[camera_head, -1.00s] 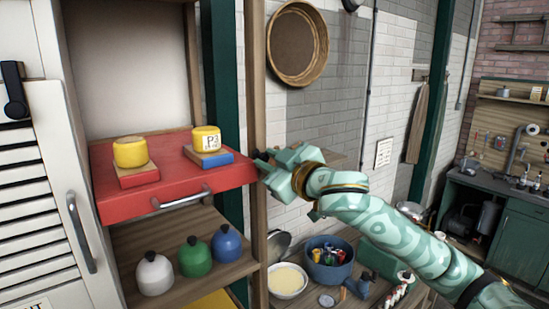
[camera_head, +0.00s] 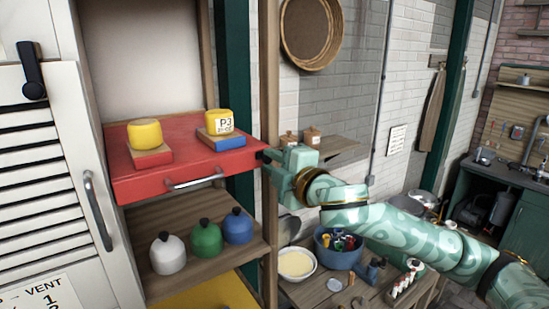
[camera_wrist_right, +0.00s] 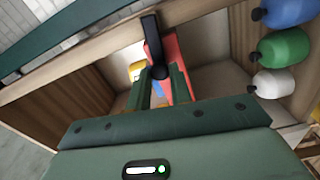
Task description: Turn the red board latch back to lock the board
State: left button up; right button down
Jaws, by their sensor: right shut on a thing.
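The red board (camera_head: 125,175) sits in the shelf with a metal handle on its front. My right gripper (camera_head: 270,157) is at the board's right end, by the wooden post. In the right wrist view, the black latch lever (camera_wrist_right: 151,38) stands at the board's end, its round knob between the fingertips. The right gripper (camera_wrist_right: 160,82) is shut on the latch; the exact contact is partly hidden. My left gripper is out of view.
White, green (camera_head: 207,240) and blue bottles stand on the shelf below. A louvred white door (camera_head: 50,190) is at the left. A blue pot (camera_head: 338,258) and a white bowl (camera_head: 297,265) stand on a low table under my right arm.

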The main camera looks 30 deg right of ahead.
jog(key=shift+f+n, duration=0.45)
jog(key=shift+n, duration=0.45)
jog(key=c, duration=1.3)
grip_release()
jog(key=shift+s, duration=0.1)
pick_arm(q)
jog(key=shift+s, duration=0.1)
